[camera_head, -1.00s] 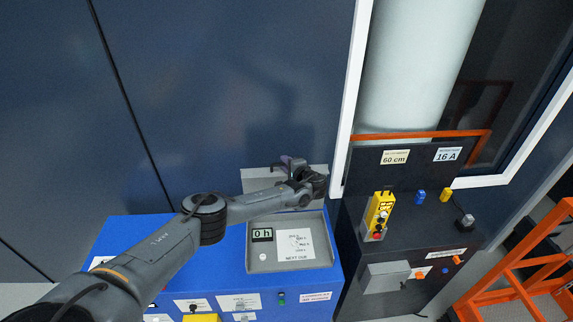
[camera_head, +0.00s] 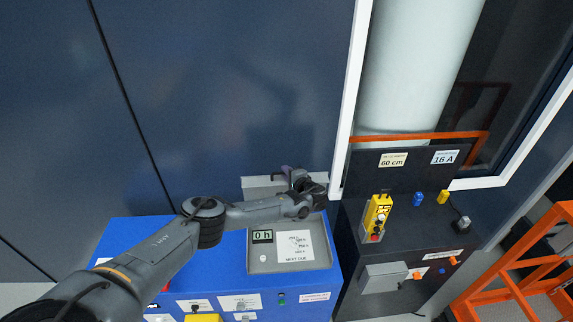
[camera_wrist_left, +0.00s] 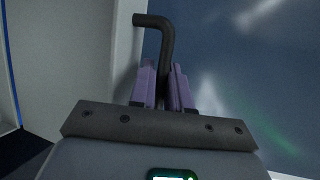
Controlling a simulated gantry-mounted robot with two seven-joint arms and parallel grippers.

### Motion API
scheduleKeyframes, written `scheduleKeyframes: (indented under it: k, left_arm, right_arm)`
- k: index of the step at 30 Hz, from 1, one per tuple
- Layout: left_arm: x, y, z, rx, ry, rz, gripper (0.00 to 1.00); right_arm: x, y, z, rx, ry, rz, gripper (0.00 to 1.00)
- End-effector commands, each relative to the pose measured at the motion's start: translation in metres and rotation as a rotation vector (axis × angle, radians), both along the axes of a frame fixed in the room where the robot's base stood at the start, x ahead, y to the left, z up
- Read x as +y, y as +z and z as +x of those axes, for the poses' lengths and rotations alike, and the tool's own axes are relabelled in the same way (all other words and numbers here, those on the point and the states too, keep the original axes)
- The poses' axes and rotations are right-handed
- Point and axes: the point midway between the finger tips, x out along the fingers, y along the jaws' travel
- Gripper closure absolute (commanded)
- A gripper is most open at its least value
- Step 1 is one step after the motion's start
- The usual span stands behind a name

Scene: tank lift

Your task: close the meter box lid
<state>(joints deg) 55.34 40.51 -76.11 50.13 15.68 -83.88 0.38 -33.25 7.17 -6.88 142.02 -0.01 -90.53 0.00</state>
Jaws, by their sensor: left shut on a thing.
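The meter box (camera_head: 262,266) is a shallow grey tray on top of the blue cabinet, with a "0 h" display (camera_head: 262,236) and a white label inside. Its grey lid (camera_head: 258,186) stands open at the back edge, partly hidden by my left arm. My left gripper (camera_head: 289,174) is at the lid's upper edge. In the left wrist view its purple fingers (camera_wrist_left: 167,88) are shut on a dark bent handle (camera_wrist_left: 160,22), beside a pale panel (camera_wrist_left: 118,50). My right gripper is not in view.
The blue cabinet (camera_head: 222,262) stands against a dark blue wall. To the right is a black cabinet (camera_head: 410,225) with a yellow control pendant (camera_head: 377,216) and small plugs. An orange frame (camera_head: 515,285) is at the far right. My forearm passes over the cabinet's left part.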

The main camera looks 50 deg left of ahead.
Motion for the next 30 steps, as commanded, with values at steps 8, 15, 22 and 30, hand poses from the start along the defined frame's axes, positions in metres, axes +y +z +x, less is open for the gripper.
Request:
scheduleKeyframes:
  k: [8, 15, 22, 30]
  left_arm:
    - [-0.044, -0.006, -0.028, -0.010, -0.005, 0.027, 1.00]
    - [-0.078, -0.026, -0.049, -0.101, -0.004, 0.161, 1.00]
    - [-0.100, -0.043, -0.065, -0.134, -0.001, 0.209, 1.00]
    - [-0.111, -0.054, -0.073, -0.133, -0.001, 0.208, 1.00]
  right_arm:
    - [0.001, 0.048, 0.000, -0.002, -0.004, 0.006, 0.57]
    - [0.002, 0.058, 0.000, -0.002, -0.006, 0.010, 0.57]
    - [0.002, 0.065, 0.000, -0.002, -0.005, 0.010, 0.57]
    - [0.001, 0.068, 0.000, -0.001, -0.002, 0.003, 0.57]
